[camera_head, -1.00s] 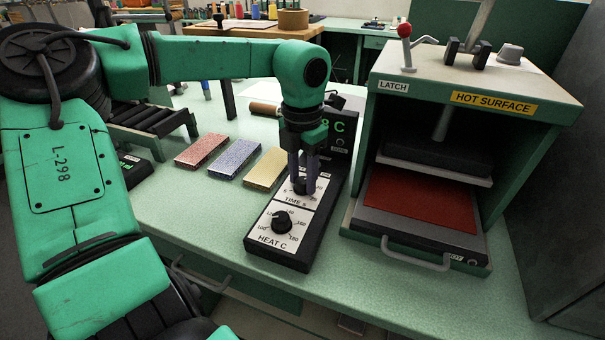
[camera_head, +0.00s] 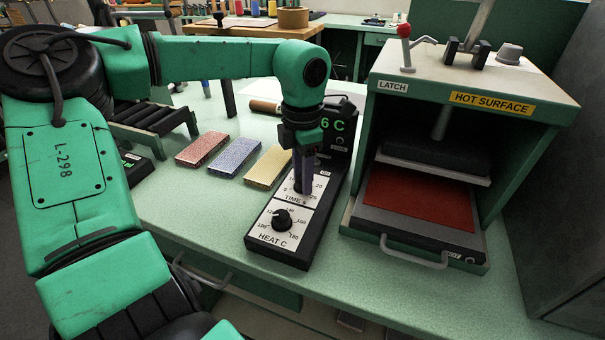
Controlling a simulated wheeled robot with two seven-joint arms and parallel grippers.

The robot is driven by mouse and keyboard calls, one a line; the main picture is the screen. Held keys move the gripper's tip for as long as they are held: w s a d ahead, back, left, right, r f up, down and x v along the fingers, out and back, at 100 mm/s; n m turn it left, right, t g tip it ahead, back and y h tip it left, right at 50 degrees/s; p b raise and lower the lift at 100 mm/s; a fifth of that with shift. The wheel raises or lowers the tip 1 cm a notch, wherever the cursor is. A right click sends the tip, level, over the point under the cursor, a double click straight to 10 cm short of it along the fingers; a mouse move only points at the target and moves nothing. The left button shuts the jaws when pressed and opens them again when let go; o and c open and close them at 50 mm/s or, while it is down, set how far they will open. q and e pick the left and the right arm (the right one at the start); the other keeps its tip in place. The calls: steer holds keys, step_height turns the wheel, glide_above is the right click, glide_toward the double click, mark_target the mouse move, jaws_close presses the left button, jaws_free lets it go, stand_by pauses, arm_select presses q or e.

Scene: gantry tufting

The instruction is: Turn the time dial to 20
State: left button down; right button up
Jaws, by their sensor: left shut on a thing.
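A black control box stands on the green bench. Its white face has a time dial panel marked TIME S (camera_head: 296,199) above a heat dial (camera_head: 282,219) marked HEAT C. My left gripper (camera_head: 303,187) points down over the time panel and is shut on the time dial, whose knob is largely hidden by the fingers. Marks 20 and 25 show at the right of the panel. The dial's pointer cannot be read. A green lit display (camera_head: 333,124) behind the gripper shows 6 C, partly covered. My right gripper is out of view.
A heat press (camera_head: 540,110) labelled HOT SURFACE stands right of the box, with a red pad (camera_head: 420,198), a front handle (camera_head: 414,262) and a red-knobbed latch lever (camera_head: 405,31). Red, blue and yellow blocks (camera_head: 237,158) lie left of the box. Bench space in front is clear.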

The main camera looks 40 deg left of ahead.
arm_select(q)
steer(key=shift+r, duration=0.1)
steer(key=shift+c, duration=2.1)
jaws_free()
step_height(320, 180, up, 14)
steer(key=p, duration=0.1)
steer(key=shift+r, duration=0.25)
